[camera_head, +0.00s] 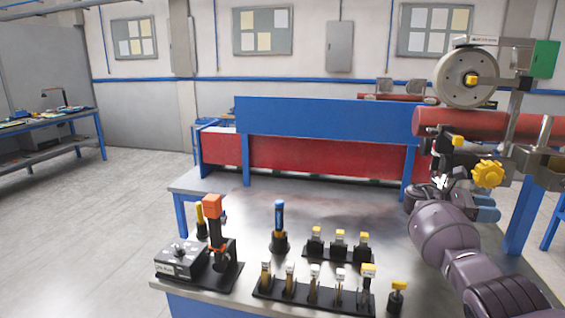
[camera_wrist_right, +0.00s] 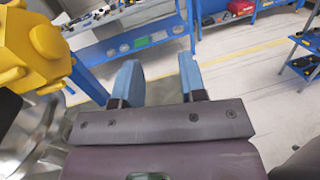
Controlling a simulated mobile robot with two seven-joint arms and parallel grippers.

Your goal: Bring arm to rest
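My right arm comes in from the lower right in the head view, over the right side of the metal table (camera_head: 395,225). My right gripper (camera_head: 487,207) points to the right there, just below a yellow star-shaped knob (camera_head: 488,173). In the right wrist view the two blue fingers of this gripper (camera_wrist_right: 161,80) stand apart with nothing between them. The yellow knob (camera_wrist_right: 38,48) is beside the gripper at the upper left of that view, apart from the fingers. My left gripper is not in view.
A fixture with a grey wheel (camera_head: 466,78) and a red tube (camera_head: 470,122) stands close by the right arm. Black racks with several small tools (camera_head: 315,290) and an orange-topped tool (camera_head: 212,208) stand along the table's front. The table's middle is clear.

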